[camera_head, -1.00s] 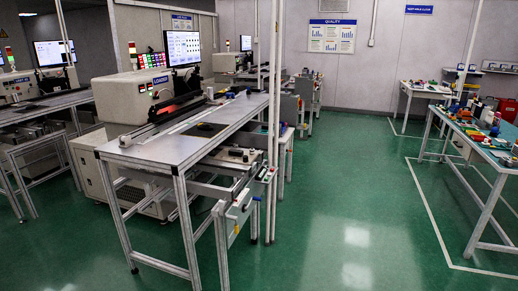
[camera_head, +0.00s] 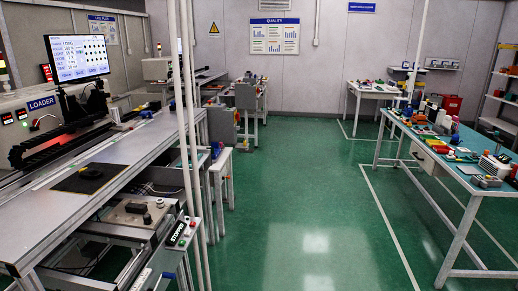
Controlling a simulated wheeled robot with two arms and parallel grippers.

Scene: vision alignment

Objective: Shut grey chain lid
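Neither of my grippers is in view. I cannot make out for certain a grey chain lid, nor whether it is open or shut. The loader machine (camera_head: 22,115) stands at the left with a long black ribbed rail (camera_head: 60,143) beside its metal bench (camera_head: 135,150). Under the bench's front edge is a grey-brown plate (camera_head: 130,216) with black knobs. A small panel reading "STOPPED" (camera_head: 176,234) is by the bench's near corner.
A black mat (camera_head: 75,185) with a small dark object lies on the bench. Thin white poles (camera_head: 187,100) rise at its edge. A cluttered table (camera_head: 455,170) stands at the right. Green floor (camera_head: 300,220) between them is clear. Grey machines (camera_head: 225,118) stand farther back.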

